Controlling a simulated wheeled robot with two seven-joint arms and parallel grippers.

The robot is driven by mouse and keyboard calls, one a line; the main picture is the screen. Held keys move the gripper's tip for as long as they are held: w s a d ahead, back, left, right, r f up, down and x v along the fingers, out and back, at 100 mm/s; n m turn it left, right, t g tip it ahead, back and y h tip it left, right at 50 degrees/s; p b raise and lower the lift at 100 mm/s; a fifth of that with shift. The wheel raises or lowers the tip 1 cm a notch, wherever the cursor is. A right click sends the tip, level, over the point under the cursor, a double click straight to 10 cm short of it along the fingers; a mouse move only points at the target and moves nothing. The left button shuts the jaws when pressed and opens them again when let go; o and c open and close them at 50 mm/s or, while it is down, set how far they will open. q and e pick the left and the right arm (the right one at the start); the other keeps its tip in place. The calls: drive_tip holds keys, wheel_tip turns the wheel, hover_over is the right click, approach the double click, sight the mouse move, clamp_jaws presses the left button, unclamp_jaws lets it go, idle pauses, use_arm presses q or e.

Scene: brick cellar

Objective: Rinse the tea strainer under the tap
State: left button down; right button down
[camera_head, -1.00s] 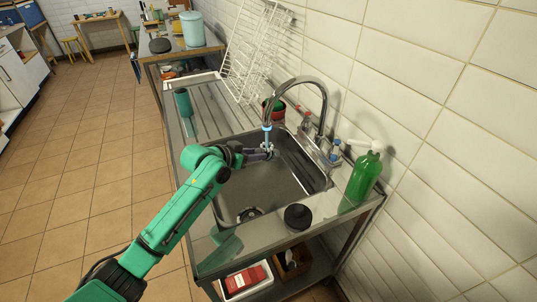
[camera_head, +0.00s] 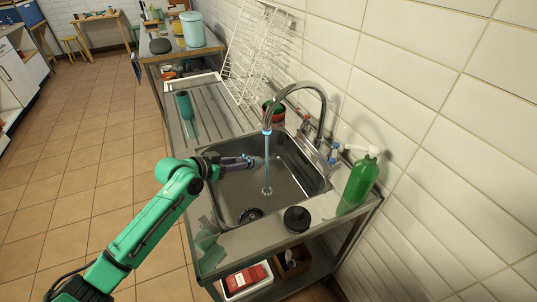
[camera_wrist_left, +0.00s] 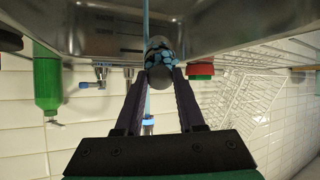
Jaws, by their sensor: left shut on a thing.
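My left gripper (camera_head: 250,162) is over the left part of the sink basin (camera_head: 290,178), shut on the tea strainer (camera_head: 257,162). In the left wrist view the strainer (camera_wrist_left: 160,55) is a small round dark mesh head with light-blue spots, just past the fingertips (camera_wrist_left: 158,77). The curved metal tap (camera_head: 318,92) is running. Its blue stream (camera_head: 267,155) falls just right of the strainer and lands on the basin floor. The strainer's part between the fingers is mostly hidden. My right gripper is not in view.
A green pump bottle (camera_head: 360,182) stands at the sink's right rim. A black round object (camera_head: 296,219) sits on the front rim. A teal cylinder (camera_head: 184,105) and a white wire rack (camera_head: 250,55) are on the drainboard side.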

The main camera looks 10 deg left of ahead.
use_arm(q)
drive_tip(key=s+a, duration=0.2)
drive_tip(key=a, duration=0.2)
wheel_tip(320, 180, up, 12)
drive_tip(key=p, duration=1.1)
drive_tip(key=shift+s+d+p, duration=0.15)
drive_tip(key=shift+s+p, duration=0.05)
drive_tip(key=shift+p, duration=0.15)
